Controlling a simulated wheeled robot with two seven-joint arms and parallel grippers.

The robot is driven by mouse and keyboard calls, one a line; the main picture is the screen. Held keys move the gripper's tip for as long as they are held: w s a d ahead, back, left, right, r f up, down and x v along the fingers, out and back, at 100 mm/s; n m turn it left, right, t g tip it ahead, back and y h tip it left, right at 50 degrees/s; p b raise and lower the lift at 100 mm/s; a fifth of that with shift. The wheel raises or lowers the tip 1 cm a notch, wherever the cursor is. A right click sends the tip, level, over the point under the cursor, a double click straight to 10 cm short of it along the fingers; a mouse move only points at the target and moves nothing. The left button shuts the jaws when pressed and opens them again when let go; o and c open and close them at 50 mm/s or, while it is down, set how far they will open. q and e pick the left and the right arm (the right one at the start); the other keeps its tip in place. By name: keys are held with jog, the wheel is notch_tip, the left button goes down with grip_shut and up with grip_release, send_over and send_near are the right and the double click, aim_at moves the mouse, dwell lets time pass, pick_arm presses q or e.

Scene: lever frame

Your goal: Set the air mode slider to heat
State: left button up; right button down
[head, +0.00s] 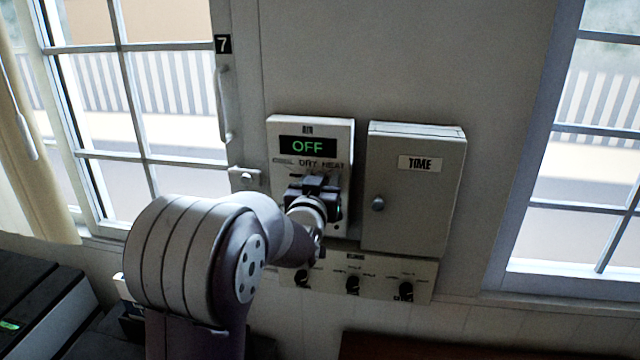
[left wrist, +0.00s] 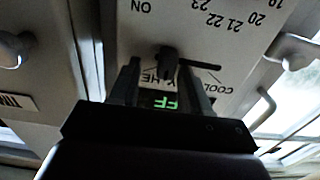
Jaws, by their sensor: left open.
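The air panel (head: 340,130) is a white wall box with a green OFF display (head: 307,146) above the labels COOL, DRY and HEAT. My left gripper (head: 318,188) is in front of its middle and hides the slider in the head view. In the left wrist view, where the panel appears upside down, the dark slider knob (left wrist: 168,58) stands between the open fingers of the left gripper (left wrist: 163,82). Bare slot runs from the knob toward the COOL label. The knob's exact mark is hard to tell, and contact with the fingers is not clear. My right gripper is out of view.
A closed TIME box (head: 415,200) with a round knob is right beside the air panel. A lower panel with several dark dials (head: 380,285) is below. Windows (head: 150,110) flank the wall, and a latch (head: 245,177) is left of the panel.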

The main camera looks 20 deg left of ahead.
pick_arm(q)
jog(key=b+v, duration=0.6)
jog(key=v, duration=0.6)
jog(key=shift+s+d, duration=0.15)
jog(key=shift+s, duration=0.1)
jog(key=s+d+f+m+g+h+b, duration=0.1)
jog(key=s+f+g, duration=0.4)
jog(key=f, duration=0.6)
jog(key=s+d+f+m+g+h+b, duration=0.1)
jog(key=s+d+f+g, duration=0.3)
jog(key=f, duration=0.8)
jog(key=s+d+f+g+h+b, duration=0.2)
jog(key=s+f+g, duration=0.5)
jog(key=f, duration=0.4)
jog(key=shift+s+d+f+m, duration=0.15)
jog(key=shift+s+d+m, duration=0.3)
jog(key=shift+s, duration=0.15)
